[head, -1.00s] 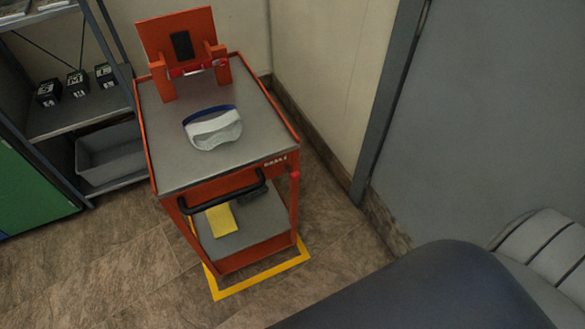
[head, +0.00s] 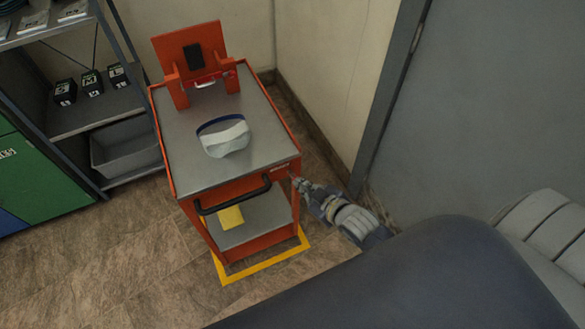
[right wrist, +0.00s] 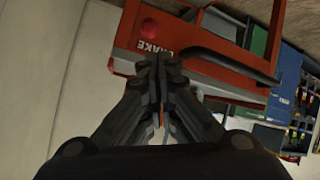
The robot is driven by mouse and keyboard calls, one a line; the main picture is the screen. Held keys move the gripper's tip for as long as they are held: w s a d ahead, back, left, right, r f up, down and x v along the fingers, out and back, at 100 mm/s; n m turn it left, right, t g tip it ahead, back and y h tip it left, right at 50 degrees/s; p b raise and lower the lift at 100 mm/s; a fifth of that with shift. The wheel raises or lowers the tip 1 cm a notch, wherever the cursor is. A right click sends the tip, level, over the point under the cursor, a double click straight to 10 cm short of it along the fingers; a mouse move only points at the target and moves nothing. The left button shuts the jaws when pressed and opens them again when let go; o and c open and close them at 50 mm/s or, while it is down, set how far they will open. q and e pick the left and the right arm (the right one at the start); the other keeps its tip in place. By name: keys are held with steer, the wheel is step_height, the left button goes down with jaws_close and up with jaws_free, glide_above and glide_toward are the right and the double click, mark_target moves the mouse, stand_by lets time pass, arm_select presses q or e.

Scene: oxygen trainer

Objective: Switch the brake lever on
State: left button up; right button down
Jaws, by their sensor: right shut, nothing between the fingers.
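The brake lever's red round knob (right wrist: 150,28) shows in the right wrist view beside the "BRAKE" lettering on the orange cart (right wrist: 200,84). In the head view the cart (head: 170,160) stands near the middle, and my right gripper at its front right corner hides the knob. My right gripper (head: 298,182) reaches in from the right. In the right wrist view the right gripper (right wrist: 158,62) is shut and empty, its fingertips just below the knob and lettering in the picture. I cannot tell whether the fingertips touch the cart. My left gripper is not in view.
A white and blue visor-like item (head: 226,140) lies on the cart top. A black handle (head: 234,202) juts from the cart's front. A yellow item (head: 230,217) lies on the lower shelf. The wall and grey door (head: 490,100) stand close on the right; the floor at left is clear.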

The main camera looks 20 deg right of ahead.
steer(key=r, duration=0.3)
steer(key=shift+w+a+r+t, duration=0.3)
steer(key=shift+w+r, duration=0.05)
steer(key=shift+r, duration=0.05)
steer(key=p, duration=0.1)
glide_above(292, 176)
steer(key=a, duration=0.3)
steer(key=f, duration=0.4)
steer(key=shift+s+f, duration=0.15)
steer(key=shift+s, duration=0.2)
steer(key=shift+w+d+f, duration=0.1)
steer(key=shift+w+f, duration=0.05)
steer(key=shift+f, duration=0.2)
steer(key=shift+s+d+f+p, duration=0.7)
steer(key=shift+s+d+f, duration=0.2)
steer(key=shift+s+f, duration=0.25)
